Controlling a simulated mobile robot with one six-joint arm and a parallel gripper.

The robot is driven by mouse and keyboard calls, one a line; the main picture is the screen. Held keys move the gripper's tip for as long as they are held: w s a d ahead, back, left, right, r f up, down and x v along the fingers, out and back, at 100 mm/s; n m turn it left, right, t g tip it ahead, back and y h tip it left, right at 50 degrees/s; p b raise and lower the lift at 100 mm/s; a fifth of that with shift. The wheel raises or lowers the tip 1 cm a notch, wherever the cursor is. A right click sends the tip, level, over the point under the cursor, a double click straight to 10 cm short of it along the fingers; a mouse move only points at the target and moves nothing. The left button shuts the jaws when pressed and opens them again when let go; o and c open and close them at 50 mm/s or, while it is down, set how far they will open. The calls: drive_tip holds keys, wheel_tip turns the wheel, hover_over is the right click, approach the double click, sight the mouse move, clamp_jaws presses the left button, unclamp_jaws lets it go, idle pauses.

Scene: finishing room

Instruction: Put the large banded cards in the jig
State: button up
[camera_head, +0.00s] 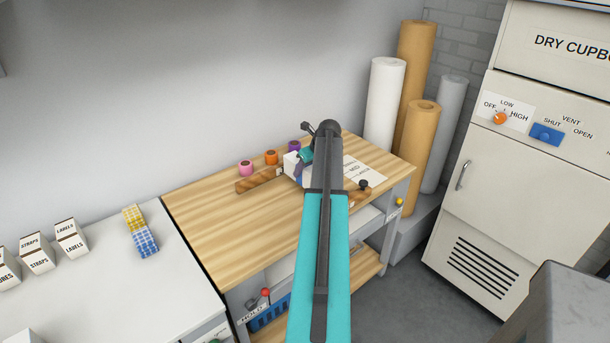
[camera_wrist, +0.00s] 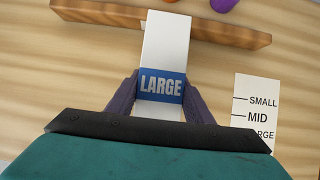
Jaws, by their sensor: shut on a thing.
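The large banded cards (camera_wrist: 165,45) are a white stack with a blue band reading LARGE. My gripper (camera_wrist: 160,88) is shut on them at the band, one jaw on each side. In the head view the stack's white end (camera_head: 291,163) shows beside my arm, over the wooden bench. A wooden bar (camera_wrist: 225,32), which seems part of the jig, lies past the cards; the stack's far end overlaps it in the wrist view. I cannot tell whether they touch. A size card (camera_wrist: 257,110) marked SMALL, MID and LARGE lies to the right. My arm hides part of the jig in the head view.
Pink (camera_head: 246,168), orange (camera_head: 271,157) and purple (camera_head: 294,146) rolls stand behind the bar. A black knob (camera_head: 363,185) sits near the bench's right end. The bench top (camera_head: 215,215) is clear at left. Yellow and blue checked blocks (camera_head: 140,232) lie on the white table.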

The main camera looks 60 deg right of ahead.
drive_tip(key=shift+f, duration=1.45)
drive_tip(key=shift+f, duration=0.1)
drive_tip(key=o, duration=1.4)
drive_tip(key=shift+b+v, duration=0.8)
drive_tip(key=shift+v, duration=5.3)
drive_tip(key=shift+w, duration=0.1)
